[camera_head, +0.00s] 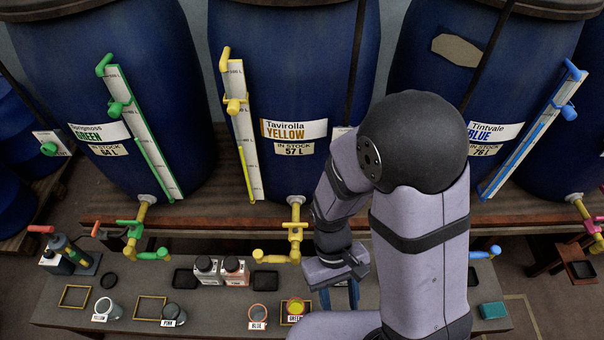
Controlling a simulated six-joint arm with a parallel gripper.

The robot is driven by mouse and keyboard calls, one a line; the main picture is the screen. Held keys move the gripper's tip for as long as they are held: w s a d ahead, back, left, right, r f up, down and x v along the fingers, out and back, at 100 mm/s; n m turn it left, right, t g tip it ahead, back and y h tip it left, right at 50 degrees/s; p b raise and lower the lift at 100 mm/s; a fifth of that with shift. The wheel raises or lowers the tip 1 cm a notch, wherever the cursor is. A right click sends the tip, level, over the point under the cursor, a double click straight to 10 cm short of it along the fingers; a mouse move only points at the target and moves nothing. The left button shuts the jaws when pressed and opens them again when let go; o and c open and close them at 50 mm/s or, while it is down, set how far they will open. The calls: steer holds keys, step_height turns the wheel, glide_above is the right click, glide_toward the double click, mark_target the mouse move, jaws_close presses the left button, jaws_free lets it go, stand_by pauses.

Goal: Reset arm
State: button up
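My arm rises in front of the right half of the bench, and my gripper (338,274) is low over the bench, right of the yellow tap (295,240).
Blue vats labelled GREEN (110,60), YELLOW (300,70) and BLUE (500,90) stand behind. The green tap (135,240) overhangs the bench (220,320). Two small bottles (220,270) stand left of my gripper. A teal block (494,310) lies right of my arm.

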steer(key=w+d+r+m+t+y+b, duration=0.1)
steer(key=w+d+r+m+t, duration=0.3)
steer(key=w, duration=0.4)
steer(key=shift+w+d+r+t+y+b, duration=0.25)
steer(key=shift+d+r+t+b, duration=0.35)
steer(key=shift+d+r, duration=0.65)
steer(key=shift+s, duration=0.15)
